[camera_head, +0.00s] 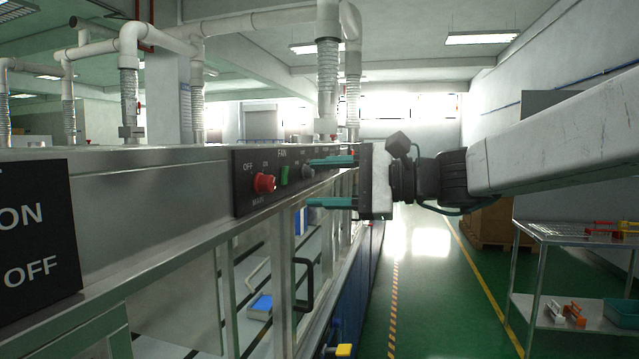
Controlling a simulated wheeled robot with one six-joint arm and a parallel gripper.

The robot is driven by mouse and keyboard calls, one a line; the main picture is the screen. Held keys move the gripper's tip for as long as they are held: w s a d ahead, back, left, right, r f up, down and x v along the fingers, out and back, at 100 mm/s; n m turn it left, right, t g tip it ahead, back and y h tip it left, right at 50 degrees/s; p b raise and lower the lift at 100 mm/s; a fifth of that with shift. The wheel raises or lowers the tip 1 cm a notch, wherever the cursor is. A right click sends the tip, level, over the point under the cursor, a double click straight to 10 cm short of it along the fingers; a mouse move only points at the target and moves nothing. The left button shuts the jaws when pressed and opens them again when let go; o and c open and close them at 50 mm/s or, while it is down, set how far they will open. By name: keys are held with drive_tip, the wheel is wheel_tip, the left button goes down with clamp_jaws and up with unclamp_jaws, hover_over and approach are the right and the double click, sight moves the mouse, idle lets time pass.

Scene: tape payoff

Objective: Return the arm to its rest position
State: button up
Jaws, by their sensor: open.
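My gripper (325,182) is in the middle of the head view, with its two teal fingers pointing left and spread apart. Nothing is seen between them. My arm (545,145) reaches in from the right edge, roughly level. The fingertips are in front of or close to a black control panel (242,187) on the machine's side; I cannot tell whether they touch it. The panel has a red knob (264,183), a green button (284,175) and a grey knob (307,172) near the upper finger. The upper finger covers part of the panel's right end.
A long metal machine (150,200) with glass doors and a black handle (304,285) fills the left. White ducts (327,70) rise above it. A metal cart (560,235) with tools and bins stands at right. The green aisle floor (440,310) between them is clear.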

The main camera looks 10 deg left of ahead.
drive_tip(key=s+d+f+n+g+h, duration=0.1)
drive_tip(key=s+d+f+n+h, duration=0.25)
drive_tip(key=s+d+f, duration=0.35)
drive_tip(key=s+d+f+n+g+h, duration=0.15)
drive_tip(key=s+d+f+h, duration=0.3)
drive_tip(key=f, duration=0.45)
drive_tip(key=s+d+f+t+h, duration=0.1)
drive_tip(key=s+d+f+h, duration=0.2)
drive_tip(key=d, duration=0.5)
drive_tip(key=s+d+f+n+h, duration=0.1)
drive_tip(key=s+d+f+h, duration=0.2)
drive_tip(key=s+d, duration=0.3)
drive_tip(key=s+d+f+t+h, duration=0.1)
drive_tip(key=s+d+f+h, duration=0.2)
drive_tip(key=d, duration=0.7)
drive_tip(key=shift+s+d+t, duration=0.3)
drive_tip(key=shift+s+t, duration=0.05)
drive_tip(key=shift+s, duration=0.75)
